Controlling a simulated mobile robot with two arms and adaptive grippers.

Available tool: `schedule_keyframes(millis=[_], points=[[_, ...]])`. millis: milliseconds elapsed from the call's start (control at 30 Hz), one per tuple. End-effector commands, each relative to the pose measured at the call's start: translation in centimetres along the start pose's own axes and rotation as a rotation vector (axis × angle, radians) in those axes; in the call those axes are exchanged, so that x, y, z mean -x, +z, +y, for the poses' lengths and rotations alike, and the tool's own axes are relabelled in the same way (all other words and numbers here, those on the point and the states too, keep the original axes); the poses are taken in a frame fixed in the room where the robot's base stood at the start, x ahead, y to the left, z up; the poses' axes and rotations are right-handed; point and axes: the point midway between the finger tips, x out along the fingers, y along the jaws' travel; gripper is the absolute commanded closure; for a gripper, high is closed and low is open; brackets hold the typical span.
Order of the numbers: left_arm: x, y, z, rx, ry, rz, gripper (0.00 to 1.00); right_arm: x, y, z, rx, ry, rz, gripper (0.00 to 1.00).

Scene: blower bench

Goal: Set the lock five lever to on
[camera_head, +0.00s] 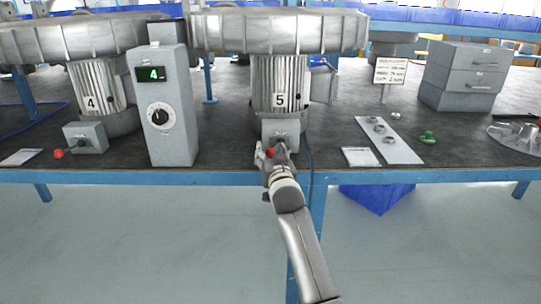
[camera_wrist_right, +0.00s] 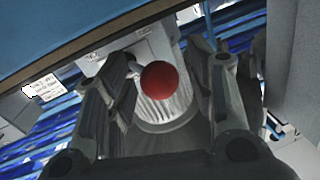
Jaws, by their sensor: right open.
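Motor 5 (camera_head: 279,82) stands on the bench, with a grey lock box (camera_head: 281,127) at its front. The lock five lever has a red ball knob (camera_head: 271,153), which also shows in the right wrist view (camera_wrist_right: 159,78). My right gripper (camera_head: 268,157) is at the knob, in front of the lock box. In the right wrist view its open fingers (camera_wrist_right: 163,95) stand on either side of the knob, with gaps visible between them and it. The lever's shaft is mostly hidden, and I cannot read the lock's markings. My left gripper is not in view.
Motor 4 (camera_head: 93,88) has its own lock box (camera_head: 86,137) and red-knobbed lever (camera_head: 58,154) at left. A grey control post (camera_head: 161,105) with a dial shows a green 4. Right of lock five lie a white card (camera_head: 361,157) and a plate with rings (camera_head: 388,139).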

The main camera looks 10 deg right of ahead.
Motion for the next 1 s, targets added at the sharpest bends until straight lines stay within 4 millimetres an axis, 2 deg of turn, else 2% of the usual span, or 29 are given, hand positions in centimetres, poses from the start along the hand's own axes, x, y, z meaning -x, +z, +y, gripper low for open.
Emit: schedule_keyframes(millis=[300, 700, 1000], points=[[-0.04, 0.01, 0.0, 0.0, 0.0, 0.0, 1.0, -0.21, -0.01, 0.0, 0.0, 0.0, 0.0, 0.5], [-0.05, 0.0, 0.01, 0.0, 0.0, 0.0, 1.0, -0.19, 0.04, -0.1, 0.0, -0.002, -0.001, 1.0], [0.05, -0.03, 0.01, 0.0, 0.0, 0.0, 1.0, -0.13, 0.07, -0.04, 0.001, -0.002, -0.002, 1.0]])
